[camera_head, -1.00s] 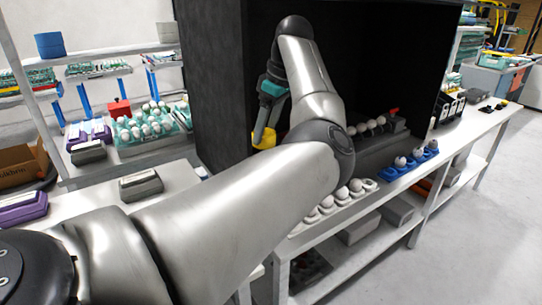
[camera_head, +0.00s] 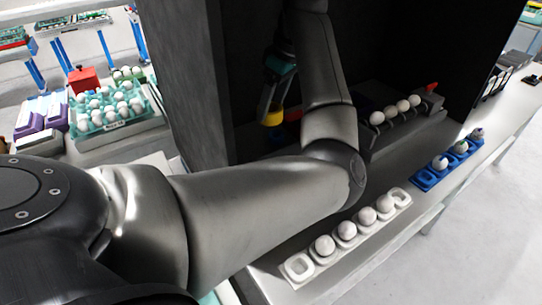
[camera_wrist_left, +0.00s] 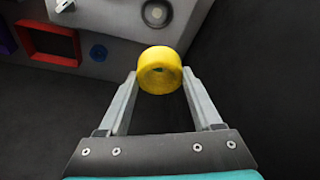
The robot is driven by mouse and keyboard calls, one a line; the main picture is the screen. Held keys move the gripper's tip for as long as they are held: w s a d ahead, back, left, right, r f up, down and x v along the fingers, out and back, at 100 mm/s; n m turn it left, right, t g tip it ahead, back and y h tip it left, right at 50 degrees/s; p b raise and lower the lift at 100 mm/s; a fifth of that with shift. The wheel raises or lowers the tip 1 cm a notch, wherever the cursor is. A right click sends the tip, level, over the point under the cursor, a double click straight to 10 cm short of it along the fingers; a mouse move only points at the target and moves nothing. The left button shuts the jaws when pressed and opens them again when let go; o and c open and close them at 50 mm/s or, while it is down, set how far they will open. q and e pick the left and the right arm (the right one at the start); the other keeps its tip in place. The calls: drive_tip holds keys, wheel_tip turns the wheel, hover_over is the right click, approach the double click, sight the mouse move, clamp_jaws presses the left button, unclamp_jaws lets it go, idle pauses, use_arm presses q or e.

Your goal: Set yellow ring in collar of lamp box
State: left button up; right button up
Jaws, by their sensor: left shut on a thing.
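The yellow ring (camera_wrist_left: 160,70) is between the fingertips of my left gripper (camera_wrist_left: 160,80), which is shut on it. The ring also shows in the head view (camera_head: 273,118), low inside the dark hood, with my left gripper (camera_head: 271,108) above it. In the left wrist view a grey panel (camera_wrist_left: 115,50), possibly the lamp box, lies ahead. It has a red square frame (camera_wrist_left: 48,43), a round dark-centred fitting (camera_wrist_left: 156,13), a small white loop (camera_wrist_left: 65,5) and a blue round spot (camera_wrist_left: 98,53). The ring overlaps the panel's near edge in this view; contact cannot be told. My right gripper is out of view.
The dark hood's wall (camera_head: 175,80) stands left of my arm. Inside, a grey rack (camera_head: 405,125) holds several eggs. A white egg tray (camera_head: 299,267) and a blue egg tray (camera_head: 425,179) lie along the bench front. A teal egg tray (camera_head: 88,128) is at left.

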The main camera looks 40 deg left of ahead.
use_arm(q)
drive_tip(key=shift+w+a+f, duration=0.1)
drive_tip(key=shift+f, duration=0.25)
wheel_tip(320, 180, down, 14)
drive_tip(key=b, duration=0.2)
drive_tip(key=shift+f+b, duration=0.25)
drive_tip(key=shift+b, duration=0.1)
drive_tip(key=shift+f, duration=0.5)
drive_tip(key=shift+f+b, duration=0.35)
drive_tip(key=shift+f, duration=1.55)
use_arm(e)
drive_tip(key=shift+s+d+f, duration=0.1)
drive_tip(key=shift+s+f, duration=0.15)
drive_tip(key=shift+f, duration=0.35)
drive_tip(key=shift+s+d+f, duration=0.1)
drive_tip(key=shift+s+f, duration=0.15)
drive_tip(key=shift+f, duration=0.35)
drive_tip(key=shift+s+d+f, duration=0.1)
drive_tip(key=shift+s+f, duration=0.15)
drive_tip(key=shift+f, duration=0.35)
use_arm(q)
drive_tip(key=shift+f, duration=0.2)
drive_tip(key=o, duration=1.3)
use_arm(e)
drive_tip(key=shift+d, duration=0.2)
